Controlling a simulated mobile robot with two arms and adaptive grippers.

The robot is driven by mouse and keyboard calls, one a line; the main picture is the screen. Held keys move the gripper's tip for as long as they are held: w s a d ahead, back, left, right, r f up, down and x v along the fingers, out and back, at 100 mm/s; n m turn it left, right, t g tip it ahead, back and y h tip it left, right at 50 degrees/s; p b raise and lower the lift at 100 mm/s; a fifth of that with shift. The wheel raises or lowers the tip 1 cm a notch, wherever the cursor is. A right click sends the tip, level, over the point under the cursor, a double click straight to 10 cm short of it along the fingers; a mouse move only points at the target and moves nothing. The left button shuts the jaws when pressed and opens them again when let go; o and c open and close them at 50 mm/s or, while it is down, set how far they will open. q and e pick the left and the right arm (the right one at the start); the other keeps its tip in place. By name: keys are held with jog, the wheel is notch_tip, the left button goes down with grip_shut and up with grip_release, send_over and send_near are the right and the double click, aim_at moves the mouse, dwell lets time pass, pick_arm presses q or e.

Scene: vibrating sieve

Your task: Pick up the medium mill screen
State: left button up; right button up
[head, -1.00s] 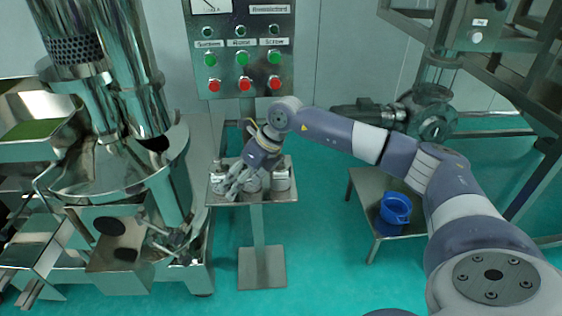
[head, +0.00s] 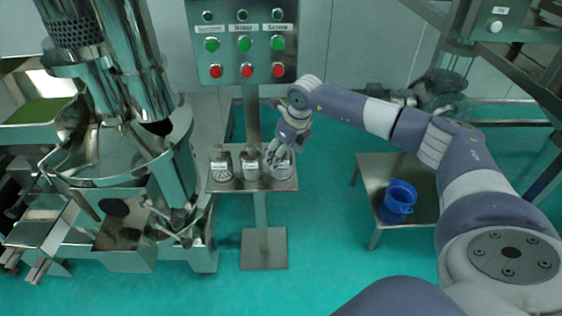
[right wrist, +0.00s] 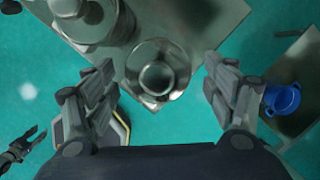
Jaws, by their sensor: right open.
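Several metal mill screens stand on a small steel stand (head: 232,186): a left one (head: 222,168), a middle one (head: 251,166) and a right one (head: 283,170). Their labels are too small to read, so I cannot tell which is medium. My right gripper (head: 276,152) is over the right screen and partly covers it. In the right wrist view the gripper (right wrist: 160,88) is open and empty, with a round metal screen (right wrist: 158,75) between and beyond its fingers. A dark pronged part at that view's lower left may be my left gripper; its state is unclear.
A control panel (head: 242,42) on a post rises behind the stand. A large sieve machine (head: 120,160) stands close on the left. A low table (head: 375,175) with a blue container (head: 400,196) is on the right. Green floor lies open between.

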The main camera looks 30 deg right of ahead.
jog(key=shift+p+x, duration=0.45)
jog(key=shift+x, duration=1.75)
jog(key=shift+s, duration=0.15)
jog(key=c, duration=1.4)
jog(key=shift+c, duration=0.2)
